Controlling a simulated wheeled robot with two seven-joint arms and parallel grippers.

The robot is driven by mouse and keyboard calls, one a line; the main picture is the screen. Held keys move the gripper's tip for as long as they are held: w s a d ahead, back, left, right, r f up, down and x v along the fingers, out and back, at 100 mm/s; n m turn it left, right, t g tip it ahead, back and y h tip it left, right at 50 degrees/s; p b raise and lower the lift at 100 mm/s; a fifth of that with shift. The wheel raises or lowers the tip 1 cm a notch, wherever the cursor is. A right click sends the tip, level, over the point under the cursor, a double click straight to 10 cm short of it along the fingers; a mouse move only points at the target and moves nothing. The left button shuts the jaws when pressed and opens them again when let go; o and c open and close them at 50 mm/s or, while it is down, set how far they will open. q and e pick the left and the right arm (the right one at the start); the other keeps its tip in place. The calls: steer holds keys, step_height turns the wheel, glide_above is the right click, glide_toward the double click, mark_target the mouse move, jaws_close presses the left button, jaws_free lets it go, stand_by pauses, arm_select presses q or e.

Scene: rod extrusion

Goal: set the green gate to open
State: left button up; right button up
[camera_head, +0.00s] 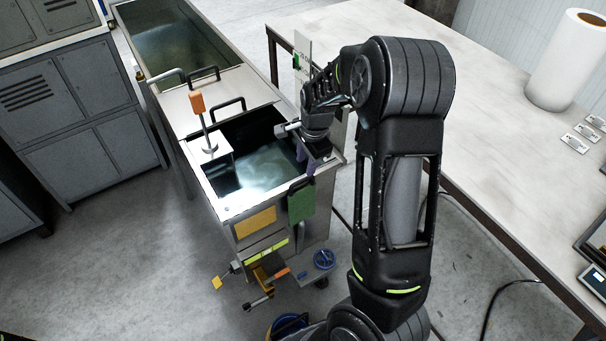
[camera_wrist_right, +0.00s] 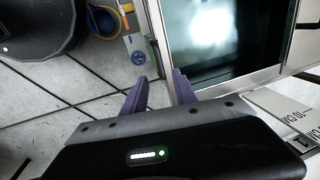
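The green gate (camera_head: 301,203) is a flat green plate with a dark handle, hanging upright at the near end of the water tank (camera_head: 232,213). In the right wrist view a narrow dark green edge (camera_wrist_right: 151,53), seemingly the gate, lies just beyond the fingertips. My right gripper (camera_head: 306,168) is over the tank's near right corner, a little above and behind the gate. In the right wrist view its two purple fingers (camera_wrist_right: 161,80) stand apart with nothing clearly held between them. Whether a finger touches the rim or gate cannot be told. My left gripper is out of view.
A yellow plate (camera_head: 255,222) is on the tank's end beside the gate. An orange-handled lever (camera_head: 197,104) stands at the tank's left rim. A blue handwheel (camera_head: 324,259) sits low in front. A long table (camera_head: 480,110) is at right, with a white roll (camera_head: 566,62).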

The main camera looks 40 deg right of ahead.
mark_target(302, 180)
steer(key=shift+f, duration=0.15)
steer(key=f, duration=0.2)
steer(key=w+f, duration=0.1)
steer(key=f, duration=0.4)
steer(key=shift+w+f, duration=0.3)
steer(key=shift+c, duration=0.5)
jaws_close()
stand_by(0.8)
